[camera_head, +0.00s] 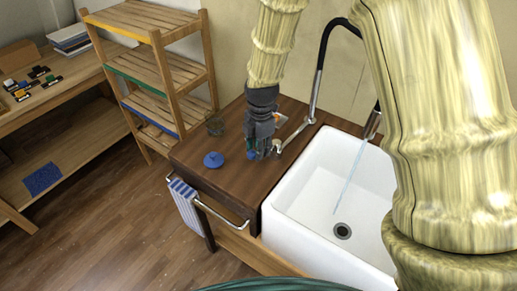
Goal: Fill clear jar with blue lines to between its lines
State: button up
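My gripper (262,152) points down low over the counter, right of that jar and beside the tap's metal side piece (296,134). A small blue patch (251,154) shows at its fingers; I cannot tell what it belongs to or whether the fingers hold it. A thin stream of water (353,172) runs from the black and chrome tap (319,70) into the white sink (300,213).
A round blue knobbed piece, like a lid (213,160), lies on the counter (205,180) left of my gripper. An orange-and-white item (280,118) is behind it. A striped towel (186,208) hangs on the front rail. A wooden shelf rack (160,60) stands left.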

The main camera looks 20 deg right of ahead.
notch_tip(320, 180, up, 11)
jog(key=shift+s+f, duration=0.15)
jog(key=shift+s, duration=0.25)
jog(key=shift+d, duration=0.1)
dwell(0.3)
